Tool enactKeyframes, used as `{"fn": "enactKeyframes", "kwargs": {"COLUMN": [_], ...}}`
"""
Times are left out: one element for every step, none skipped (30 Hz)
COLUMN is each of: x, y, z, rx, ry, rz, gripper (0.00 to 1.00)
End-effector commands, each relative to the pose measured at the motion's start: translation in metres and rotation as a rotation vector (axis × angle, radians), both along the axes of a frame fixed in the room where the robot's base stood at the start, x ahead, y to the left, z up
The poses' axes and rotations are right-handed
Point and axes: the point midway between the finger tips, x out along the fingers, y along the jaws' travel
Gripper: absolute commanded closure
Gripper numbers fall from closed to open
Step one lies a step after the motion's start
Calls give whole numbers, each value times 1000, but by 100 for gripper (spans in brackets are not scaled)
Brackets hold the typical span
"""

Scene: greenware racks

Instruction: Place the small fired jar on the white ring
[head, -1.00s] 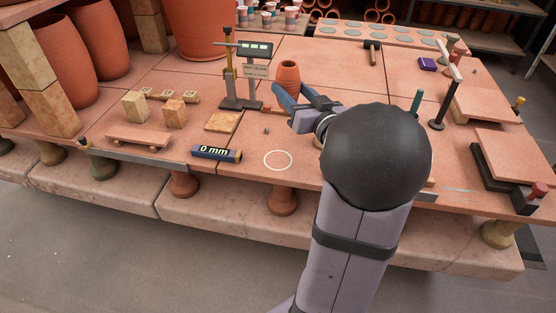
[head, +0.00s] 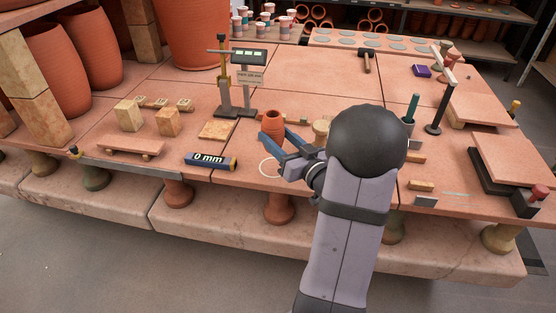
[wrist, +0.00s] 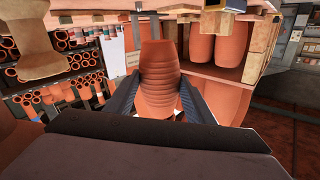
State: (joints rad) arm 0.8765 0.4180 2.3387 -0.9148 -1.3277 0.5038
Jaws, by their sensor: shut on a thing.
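The small fired jar (head: 274,122) is terracotta, with a ribbed body and a narrower mouth, and looks roughly upright. My gripper (head: 276,138) is shut on it, one blue-grey finger on each side. In the wrist view the jar (wrist: 159,82) stands between the two dark fingers. The white ring (head: 261,169) is a thin circle on the tabletop just nearer the front edge than the jar. My gripper hides its right part. The jar appears above the table, behind the ring; its exact height is hard to tell.
A "0 mm" readout bar (head: 211,160) lies left of the ring. A gauge stand (head: 247,90) rises behind, with a flat tan tile (head: 216,131) beside it. Blocks (head: 168,122) stand farther left. A green-handled tool (head: 411,108) and a black stand (head: 436,127) are at right.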

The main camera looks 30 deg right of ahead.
Motion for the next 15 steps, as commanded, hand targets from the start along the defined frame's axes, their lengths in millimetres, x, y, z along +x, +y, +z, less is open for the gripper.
{"fn": "enactKeyframes", "kwargs": {"x": [0, 0, 0, 0, 0, 0, 0, 0, 0, 0, 0, 0, 0, 0, 0], "y": [0, 0, 0, 0, -1, -1, -1, -1, -1, -1, -1, -1, -1, -1, -1], "z": [-10, -13, -17, -19, -21, -22, -23, -23, -24, -24, -24, -24, -26, -28, -33], "rx": [1, 1, 0, -1, -1, -2, -2, -3, -3, -3, -3, -3, -2, -1, 0], "ry": [0, 0, -2, -2, -3, -3, -3, -4, -4, -4, -4, -3, -3, -2, -1], "rz": [0, 0, 0, 0, -1, -1, -1, -1, -1, -1, -1, -1, -1, 0, -1], "gripper": [80, 80, 80, 80, 80, 80, 80, 80, 80, 80, 80, 80, 80, 80, 80]}}
